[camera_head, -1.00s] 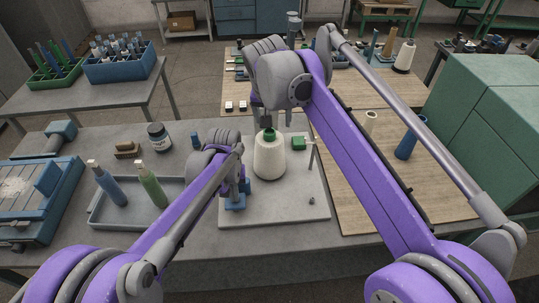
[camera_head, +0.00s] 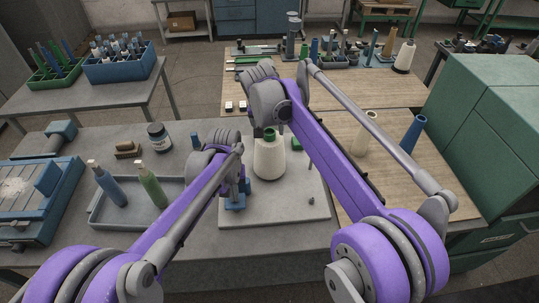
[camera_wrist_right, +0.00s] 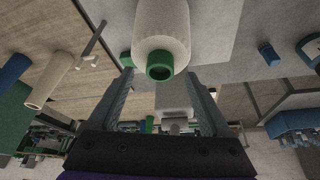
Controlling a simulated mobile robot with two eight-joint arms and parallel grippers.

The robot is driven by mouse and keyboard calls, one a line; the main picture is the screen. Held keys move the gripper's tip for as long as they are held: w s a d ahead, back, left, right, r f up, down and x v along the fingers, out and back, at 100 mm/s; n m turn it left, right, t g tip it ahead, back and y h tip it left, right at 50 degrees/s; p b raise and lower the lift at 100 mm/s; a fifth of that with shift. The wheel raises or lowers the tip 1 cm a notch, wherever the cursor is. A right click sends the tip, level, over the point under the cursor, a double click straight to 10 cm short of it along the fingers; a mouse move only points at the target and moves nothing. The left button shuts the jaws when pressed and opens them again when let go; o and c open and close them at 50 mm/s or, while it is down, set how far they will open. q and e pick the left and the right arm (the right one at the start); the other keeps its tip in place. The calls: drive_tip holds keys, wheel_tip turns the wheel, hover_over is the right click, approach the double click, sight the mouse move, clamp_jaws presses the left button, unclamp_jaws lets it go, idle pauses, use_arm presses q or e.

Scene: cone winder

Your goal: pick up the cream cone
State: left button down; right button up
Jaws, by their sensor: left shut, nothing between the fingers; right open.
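The cream cone (camera_head: 269,160) stands upright on a pale grey board, with a green tip on top. In the right wrist view the cone (camera_wrist_right: 160,28) shows its green tip toward the camera, at the far end of the gap between my fingers. My right gripper (camera_wrist_right: 160,73) is open with its fingertips on either side of the tip; I cannot tell whether they touch it. In the head view its fingers are mostly hidden by its own wrist, just above the cone. My left gripper (camera_head: 243,184) is shut and empty left of the cone, partly hidden by its arm.
A blue fixture (camera_head: 235,202) stands by the left gripper. A grey tray (camera_head: 128,215) holds a blue and a green bottle. A cream tube (camera_head: 366,130) and a blue cone (camera_head: 412,134) stand on the wooden board at right.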

drive_tip(key=shift+x, duration=1.2)
clamp_jaws()
